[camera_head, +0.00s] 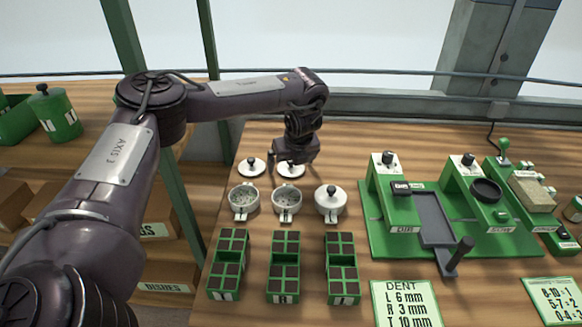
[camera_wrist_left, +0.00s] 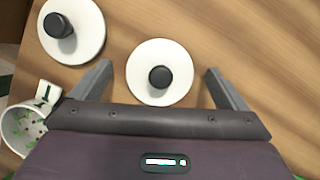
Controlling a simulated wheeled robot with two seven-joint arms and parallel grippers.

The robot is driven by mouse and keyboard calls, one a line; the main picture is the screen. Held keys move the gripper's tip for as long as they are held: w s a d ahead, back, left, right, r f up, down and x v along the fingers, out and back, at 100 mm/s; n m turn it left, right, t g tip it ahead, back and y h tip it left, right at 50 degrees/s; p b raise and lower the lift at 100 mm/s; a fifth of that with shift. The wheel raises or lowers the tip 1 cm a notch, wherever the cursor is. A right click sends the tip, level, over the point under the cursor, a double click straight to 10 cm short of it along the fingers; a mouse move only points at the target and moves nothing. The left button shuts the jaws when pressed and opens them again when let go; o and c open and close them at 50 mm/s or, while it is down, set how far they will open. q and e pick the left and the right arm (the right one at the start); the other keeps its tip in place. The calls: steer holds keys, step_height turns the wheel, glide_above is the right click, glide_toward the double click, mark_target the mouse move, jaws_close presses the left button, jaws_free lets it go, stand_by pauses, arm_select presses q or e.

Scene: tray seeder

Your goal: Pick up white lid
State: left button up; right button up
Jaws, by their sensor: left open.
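Two white lids with black knobs lie on the wooden table behind the cups in the head view: a left lid (camera_head: 249,169) and a right lid (camera_head: 284,173). My left gripper (camera_head: 291,163) is above the right lid and partly covers it. In the left wrist view the gripper (camera_wrist_left: 160,82) is open, with one finger on either side of this lid (camera_wrist_left: 142,85), apart from it. The other lid (camera_wrist_left: 88,38) lies outside the fingers at the upper left. A third white lid (camera_head: 329,194) sits on the rightmost cup. My right gripper is not in view.
Two open white cups, the left (camera_head: 238,208) and the middle (camera_head: 280,211), hold small contents. Several green seed trays (camera_head: 285,296) stand in front. A green dent-and-sow station (camera_head: 376,219) and cards (camera_head: 407,304) are at the right.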

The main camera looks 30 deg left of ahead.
arm_select(q)
steer(key=shift+c, duration=0.2)
steer(key=c, duration=1)
steer(key=shift+r, duration=0.1)
